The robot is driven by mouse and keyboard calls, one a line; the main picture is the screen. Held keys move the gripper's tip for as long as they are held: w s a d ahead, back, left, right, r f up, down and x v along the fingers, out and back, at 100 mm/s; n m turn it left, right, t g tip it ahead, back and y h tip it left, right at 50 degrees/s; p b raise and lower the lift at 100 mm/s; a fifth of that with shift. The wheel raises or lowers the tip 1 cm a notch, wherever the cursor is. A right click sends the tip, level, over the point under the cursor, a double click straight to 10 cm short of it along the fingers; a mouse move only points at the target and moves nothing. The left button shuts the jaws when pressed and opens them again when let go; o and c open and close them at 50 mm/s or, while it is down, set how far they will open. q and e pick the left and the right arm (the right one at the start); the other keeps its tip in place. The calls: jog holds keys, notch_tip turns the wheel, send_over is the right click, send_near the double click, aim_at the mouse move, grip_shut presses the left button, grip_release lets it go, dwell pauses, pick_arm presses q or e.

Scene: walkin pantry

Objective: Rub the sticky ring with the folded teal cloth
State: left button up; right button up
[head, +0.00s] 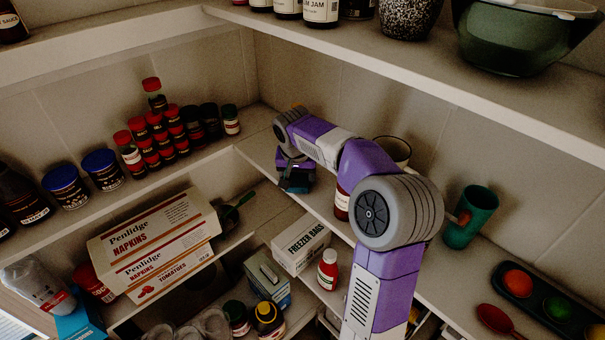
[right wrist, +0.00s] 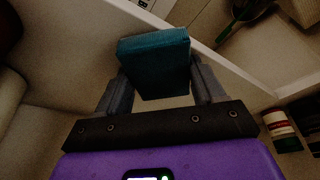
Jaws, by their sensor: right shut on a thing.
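The folded teal cloth (right wrist: 153,62) is a thick block between the two fingers of my right gripper (right wrist: 155,85), which is shut on it. In the head view my right gripper (head: 296,176) reaches to the back corner of the middle shelf, with little of the cloth showing. In the right wrist view the cloth is held above a pale shelf surface; I cannot tell whether it touches. I cannot make out the sticky ring; the cloth, gripper or arm may hide it. My left gripper is not in view.
A cream mug (head: 393,150) and a dark red jar (head: 342,203) stand close behind my right arm. A green cup (head: 470,217) stands further right. Red-capped spice jars (head: 160,135) crowd the left shelf. A napkin box (head: 155,235) and freezer bags box (head: 300,244) sit lower.

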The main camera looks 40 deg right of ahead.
jog(key=shift+w+p+v, duration=0.1)
jog(key=shift+p+v, duration=0.3)
jog(key=shift+v, duration=0.2)
jog(key=shift+w+p+v, duration=0.15)
jog(key=shift+p+v, duration=0.25)
jog(key=shift+v, duration=0.2)
notch_tip(320, 180, up, 6)
jog(key=p, duration=0.4)
jog(key=shift+d+f+p, duration=0.1)
jog(key=shift+p, duration=0.3)
